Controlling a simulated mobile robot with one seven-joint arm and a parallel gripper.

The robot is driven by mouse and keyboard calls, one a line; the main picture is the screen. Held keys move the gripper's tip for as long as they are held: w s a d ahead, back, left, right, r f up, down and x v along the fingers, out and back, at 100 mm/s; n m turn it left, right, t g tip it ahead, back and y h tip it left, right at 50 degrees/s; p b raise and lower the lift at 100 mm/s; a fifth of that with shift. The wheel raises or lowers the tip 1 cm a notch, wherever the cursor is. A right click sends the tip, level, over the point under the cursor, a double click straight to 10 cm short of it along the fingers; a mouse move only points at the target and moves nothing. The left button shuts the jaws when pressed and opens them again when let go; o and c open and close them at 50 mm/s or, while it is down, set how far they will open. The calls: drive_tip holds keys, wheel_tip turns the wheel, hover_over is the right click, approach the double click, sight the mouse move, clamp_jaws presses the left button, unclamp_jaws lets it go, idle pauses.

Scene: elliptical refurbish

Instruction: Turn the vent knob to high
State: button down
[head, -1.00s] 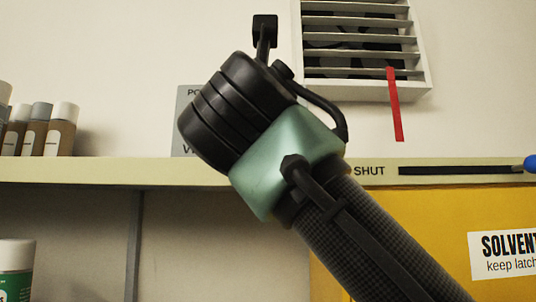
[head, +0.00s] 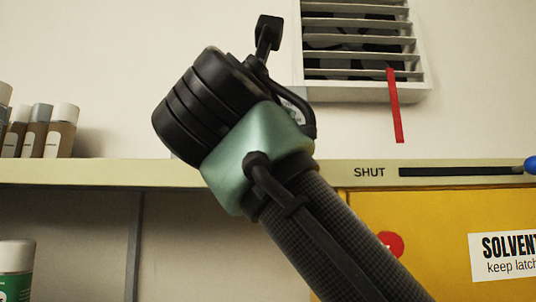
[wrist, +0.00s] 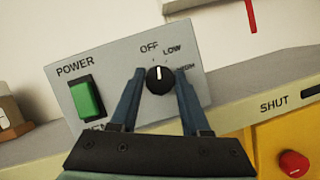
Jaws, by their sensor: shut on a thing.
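The vent knob (wrist: 161,80) is a small black dial on a grey control panel (wrist: 120,50) in the wrist view. OFF, LOW and HIGH are printed around its upper side, and its white mark points up, roughly between OFF and LOW. My gripper (wrist: 159,75) has its two blue fingers on either side of the knob and is shut on it. HIGH is partly covered by the right finger. In the head view my wrist hides the panel, the knob and the fingertips.
A green power switch (wrist: 86,98) sits left of the knob. A slatted vent (head: 362,45) with a red ribbon (head: 394,105) is on the wall. Bottles (head: 40,130) stand on the shelf (head: 100,172) at left. A yellow cabinet (head: 440,215) with a red knob (head: 390,244) is below right.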

drive_tip(key=shift+a+r+m+g+h+p, duration=0.1)
drive_tip(key=shift+m+g+h+p, duration=0.65)
drive_tip(key=shift+m, duration=2.25)
drive_tip(key=shift+d+r+m+g+h+p, duration=0.2)
drive_tip(key=shift+m+g+p, duration=0.9)
drive_tip(key=shift+m, duration=1.9)
drive_tip(key=shift+a+f+m+g+h+p, duration=0.15)
drive_tip(key=shift+m+g+h+p, duration=0.75)
drive_tip(key=shift+m, duration=2.1)
drive_tip(key=shift+g+y, duration=0.35)
drive_tip(key=shift+c, duration=1.9)
unclamp_jaws()
drive_tip(key=shift+s+a, duration=0.1)
